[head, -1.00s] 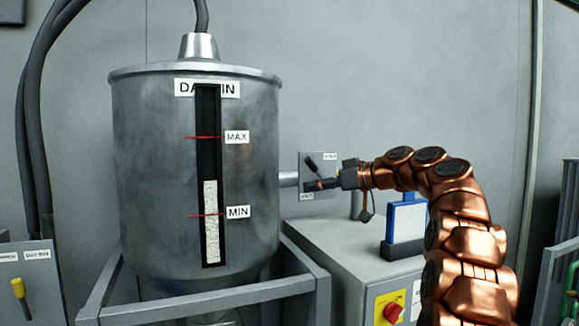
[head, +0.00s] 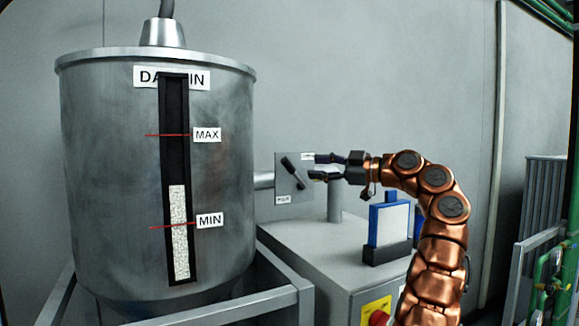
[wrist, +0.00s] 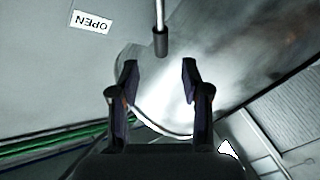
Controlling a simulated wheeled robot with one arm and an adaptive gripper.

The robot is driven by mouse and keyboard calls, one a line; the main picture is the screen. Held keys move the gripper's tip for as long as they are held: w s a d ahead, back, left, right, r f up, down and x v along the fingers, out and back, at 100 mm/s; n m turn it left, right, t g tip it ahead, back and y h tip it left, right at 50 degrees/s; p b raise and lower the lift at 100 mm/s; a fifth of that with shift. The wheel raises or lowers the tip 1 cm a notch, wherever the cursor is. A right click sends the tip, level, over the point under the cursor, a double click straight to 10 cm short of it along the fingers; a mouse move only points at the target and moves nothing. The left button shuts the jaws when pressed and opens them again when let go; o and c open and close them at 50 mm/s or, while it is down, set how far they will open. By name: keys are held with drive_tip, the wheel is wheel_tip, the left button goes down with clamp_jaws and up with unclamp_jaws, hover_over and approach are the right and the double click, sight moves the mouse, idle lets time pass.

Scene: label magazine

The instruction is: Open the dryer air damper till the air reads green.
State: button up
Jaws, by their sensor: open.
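The damper plate (head: 283,186) is a small grey panel at the end of a duct, right of the hopper. Its dark lever (head: 291,170) slants from upper left to lower right. My gripper (head: 318,166) is open and empty, just right of the lever, its fingers pointing left. In the wrist view, a thin rod with a black grip (wrist: 160,42) stands just ahead of the gap between the open fingers (wrist: 159,65), apart from both. An OPEN label (wrist: 90,22) is at upper left there. I see no green air reading.
The grey hopper (head: 100,170) with a MIN and MAX sight strip fills the left, above a frame (head: 215,307). Below my gripper stand a grey cabinet (head: 310,250) and a blue-framed white panel (head: 390,225). Green pipes (head: 555,270) are at far right.

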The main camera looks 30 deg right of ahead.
sight(292, 165)
drive_tip(key=p+x, duration=0.2)
drive_tip(key=x, duration=0.5)
drive_tip(key=shift+w+a, duration=0.3)
drive_tip(key=shift+c, duration=0.3)
clamp_jaws()
drive_tip(key=shift+r, duration=0.1)
